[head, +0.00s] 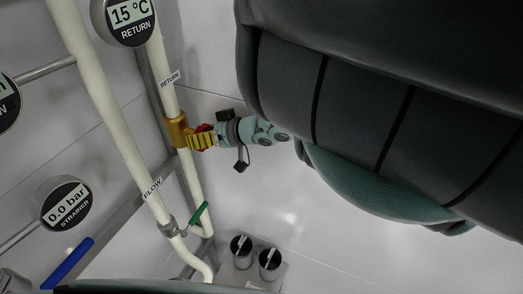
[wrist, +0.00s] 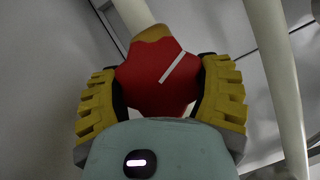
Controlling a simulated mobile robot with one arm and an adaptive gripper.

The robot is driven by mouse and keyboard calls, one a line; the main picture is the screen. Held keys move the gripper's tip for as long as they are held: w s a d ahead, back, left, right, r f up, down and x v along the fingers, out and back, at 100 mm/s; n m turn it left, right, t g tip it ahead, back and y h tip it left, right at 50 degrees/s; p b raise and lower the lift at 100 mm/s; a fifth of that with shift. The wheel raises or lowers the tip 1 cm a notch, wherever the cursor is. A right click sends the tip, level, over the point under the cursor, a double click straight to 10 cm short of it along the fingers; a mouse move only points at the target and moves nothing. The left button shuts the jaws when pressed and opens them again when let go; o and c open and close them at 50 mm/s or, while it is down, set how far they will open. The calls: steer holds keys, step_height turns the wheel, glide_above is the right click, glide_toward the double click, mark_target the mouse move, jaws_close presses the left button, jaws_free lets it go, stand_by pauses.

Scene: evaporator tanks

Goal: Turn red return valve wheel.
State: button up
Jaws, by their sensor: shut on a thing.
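The red return valve wheel (wrist: 150,75) has a lobed rim and a white line pointing up and right in the wrist view. My gripper (wrist: 160,95) has its two yellow ribbed fingers on either side of the wheel, shut on it. In the head view my gripper (head: 200,139) is at the brass valve body (head: 176,130) on the return pipe (head: 165,88). Only a small bit of the red wheel (head: 203,128) shows there, the rest hidden by the fingers.
The flow pipe (head: 112,115) runs left of the return pipe. A green lever (head: 200,212) and a blue lever (head: 68,262) sit lower. A 15 °C return gauge (head: 130,14) is above, and a strainer gauge (head: 66,204) reads 0.0 bar. Two dark cups (head: 270,262) stand below.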

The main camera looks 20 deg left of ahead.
steer(key=o, duration=1.2)
steer(key=shift+a, duration=0.1)
steer(key=shift+c, duration=0.2)
steer(key=shift+r+p, duration=0.1)
steer(key=shift+p, duration=0.25)
steer(key=shift+s+r+n+t+p, duration=0.15)
steer(key=shift+n+t+p, duration=0.3)
steer(key=shift+p, duration=0.35)
steer(key=shift+n+t+p, duration=0.25)
steer(key=shift+n+p, duration=0.2)
steer(key=shift+p, duration=0.5)
steer(key=shift+n+t+p, duration=0.3)
steer(key=shift+p, duration=0.55)
